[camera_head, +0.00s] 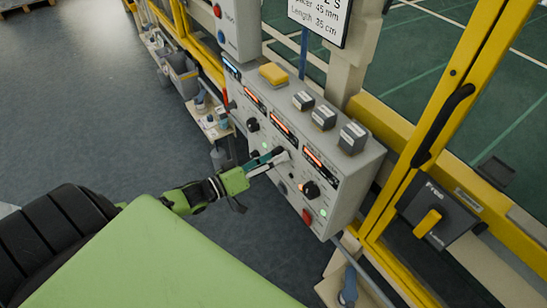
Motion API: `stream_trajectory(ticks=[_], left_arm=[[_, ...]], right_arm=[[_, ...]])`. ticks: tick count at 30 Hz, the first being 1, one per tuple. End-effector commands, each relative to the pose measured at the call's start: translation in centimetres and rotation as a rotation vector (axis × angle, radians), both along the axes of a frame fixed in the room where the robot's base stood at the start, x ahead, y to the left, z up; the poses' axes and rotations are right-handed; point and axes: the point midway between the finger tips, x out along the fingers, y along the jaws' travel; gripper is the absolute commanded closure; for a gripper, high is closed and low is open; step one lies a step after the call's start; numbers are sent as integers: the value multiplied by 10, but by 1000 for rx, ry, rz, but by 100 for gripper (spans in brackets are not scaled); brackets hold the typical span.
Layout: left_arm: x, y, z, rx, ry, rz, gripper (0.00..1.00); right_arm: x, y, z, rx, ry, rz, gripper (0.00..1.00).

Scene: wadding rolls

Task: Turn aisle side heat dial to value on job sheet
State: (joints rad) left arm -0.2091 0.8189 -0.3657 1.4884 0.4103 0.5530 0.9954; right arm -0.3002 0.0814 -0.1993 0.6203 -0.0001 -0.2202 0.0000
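A grey control box (340,205) shows a sloping front with several lit orange displays and black dials. One dial (253,125) is on the left part of the front, and another dial (311,190) is on the right part beside an orange light. My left gripper (280,156) reaches the middle of the front, its fingertips at a dark knob between those two dials. The fingers cover most of that knob, so its setting and the grip are unclear. A white sheet (318,16) at the top reads "Spacer 45 mm" and "Length 35 cm"; its top is cut off. My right gripper is not in view.
A yellow-handled switch (428,222) and yellow frame posts stand at right. Open dark floor lies at left.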

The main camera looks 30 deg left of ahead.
Motion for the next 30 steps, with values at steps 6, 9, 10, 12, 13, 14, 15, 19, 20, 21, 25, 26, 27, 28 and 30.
stream_trajectory(ticks=[6, 9, 10, 12, 13, 14, 15, 19, 20, 21, 25, 26, 27, 28, 30], left_arm=[[0, 0, 0, 0, 0, 0, 51], [-5, 2, -1, 1, 1, 0, 51], [-7, 3, -1, 0, 3, 0, 51], [-15, 6, -1, -1, 3, 0, 51], [-20, 8, -1, -1, 3, 0, 51], [-24, 10, -1, 0, 5, 0, 51], [-31, 13, -2, 0, 6, 0, 51], [-56, 23, -2, 1, 6, 0, 51], [-61, 25, -2, 2, 6, 0, 51], [-68, 28, -2, 1, 5, 0, 51], [-88, 36, -1, 0, 4, 0, 51], [-92, 38, -1, 0, 4, 0, 51], [-97, 40, -1, 0, 4, 0, 51], [-100, 41, -1, 1, 3, -1, 51], [-105, 44, -1, 1, 2, -1, 51]], right_arm=[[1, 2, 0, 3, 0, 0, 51], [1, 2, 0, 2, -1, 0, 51], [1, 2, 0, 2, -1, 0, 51], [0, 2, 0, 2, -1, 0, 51], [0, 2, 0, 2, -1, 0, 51], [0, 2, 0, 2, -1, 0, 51], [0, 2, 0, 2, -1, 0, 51], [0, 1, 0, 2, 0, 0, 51], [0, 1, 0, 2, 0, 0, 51], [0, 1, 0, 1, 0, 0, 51], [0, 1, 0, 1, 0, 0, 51], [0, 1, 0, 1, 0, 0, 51], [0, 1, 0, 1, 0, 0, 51], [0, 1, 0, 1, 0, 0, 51], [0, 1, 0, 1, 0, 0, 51]])
